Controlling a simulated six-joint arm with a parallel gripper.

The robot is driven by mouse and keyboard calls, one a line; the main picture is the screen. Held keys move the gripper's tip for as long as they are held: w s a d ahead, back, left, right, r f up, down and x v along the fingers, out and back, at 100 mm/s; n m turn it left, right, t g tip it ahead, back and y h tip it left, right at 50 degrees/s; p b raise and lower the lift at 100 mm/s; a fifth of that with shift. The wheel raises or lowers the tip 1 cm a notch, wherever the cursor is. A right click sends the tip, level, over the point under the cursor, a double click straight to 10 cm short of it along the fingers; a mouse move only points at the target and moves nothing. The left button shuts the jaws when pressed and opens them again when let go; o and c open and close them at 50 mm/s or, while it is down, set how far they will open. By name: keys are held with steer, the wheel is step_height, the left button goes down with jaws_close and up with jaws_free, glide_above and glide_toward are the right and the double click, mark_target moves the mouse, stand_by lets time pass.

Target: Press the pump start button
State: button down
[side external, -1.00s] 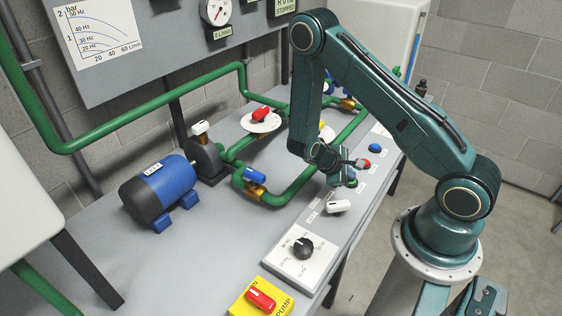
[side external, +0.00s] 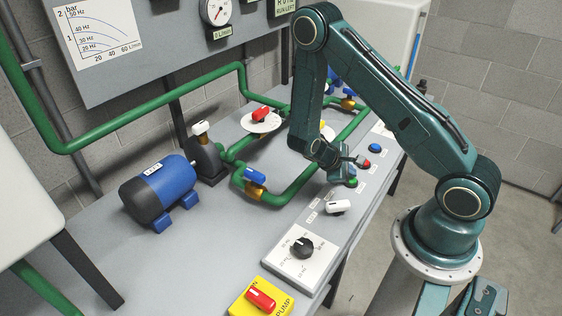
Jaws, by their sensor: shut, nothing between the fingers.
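A green button (side external: 352,183) sits on the row of controls along the bench's front edge; I take it for the pump start button, its label being too small to read. My gripper (side external: 353,164) is shut and empty just above the green button. It partly covers the button, and I cannot tell whether they touch. A display (side external: 284,7) at the top edge, partly cut off, reads "RUN LEFT".
A blue button (side external: 375,148) lies farther back. A white switch (side external: 338,207) and black dial (side external: 301,247) stand nearer, then a red switch (side external: 261,295) on a yellow plate. Green pipes with valves (side external: 255,175) and a blue motor (side external: 158,192) are to the left.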

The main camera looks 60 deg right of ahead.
steer(key=shift+r, duration=2.95)
steer(key=shift+r, duration=0.1)
steer(key=a+r+m+t+y, duration=0.25)
steer(key=a+r, duration=0.35)
steer(key=r, duration=0.3)
steer(key=a+r+m+t+y, duration=0.25)
steer(key=a+r, duration=0.25)
steer(key=r, duration=0.3)
steer(key=s+a+r+t+y, duration=0.3)
steer(key=s+a+r+t, duration=0.1)
steer(key=s+a+r, duration=0.4)
step_height(320, 180, up, 3)
steer(key=shift+s+a+f+n, duration=0.2)
steer(key=shift+s+a+n, duration=0.2)
steer(key=shift+a, duration=0.3)
